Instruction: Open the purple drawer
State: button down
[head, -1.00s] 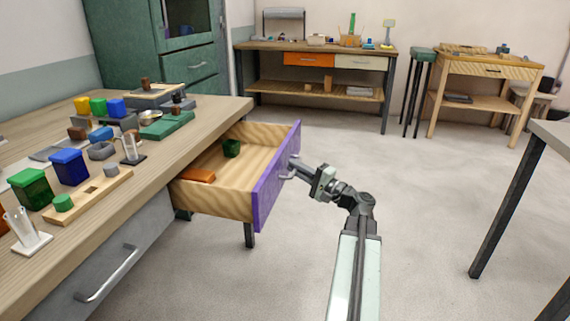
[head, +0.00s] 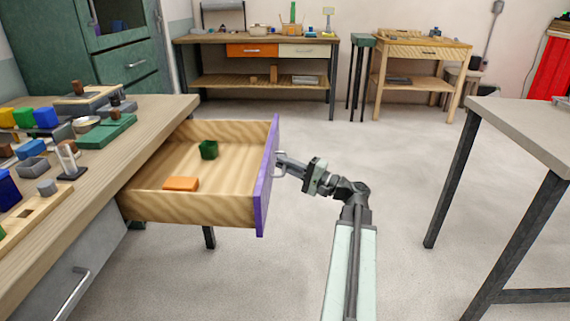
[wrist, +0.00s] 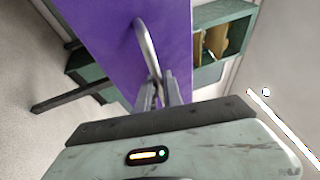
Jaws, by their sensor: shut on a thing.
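The purple drawer (head: 267,180) stands pulled well out from under the wooden workbench at the left in the head view. Its light wood inside is in plain sight. An orange block (head: 181,184) and a dark green open box (head: 208,150) lie in it. My gripper (head: 284,164) is at the outer side of the purple front, shut on the metal handle (head: 278,170). In the wrist view, the fingers (wrist: 158,92) close around one end of the curved handle (wrist: 146,45), against the purple front (wrist: 110,40).
The workbench top (head: 150,125) carries blocks, bins and trays. A grey drawer (head: 75,270) below it is shut. A grey table (head: 530,125) stands at the right. Open floor (head: 400,160) lies between the drawer and that table.

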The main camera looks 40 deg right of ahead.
jog(key=shift+w, duration=0.1)
jog(key=c, duration=1.8)
grip_release()
jog(key=shift+o, duration=0.2)
jog(key=shift+a, duration=0.1)
jog(key=b+v, duration=0.1)
jog(key=v, duration=0.6)
jog(key=shift+s, duration=0.35)
jog(key=shift+f, duration=0.1)
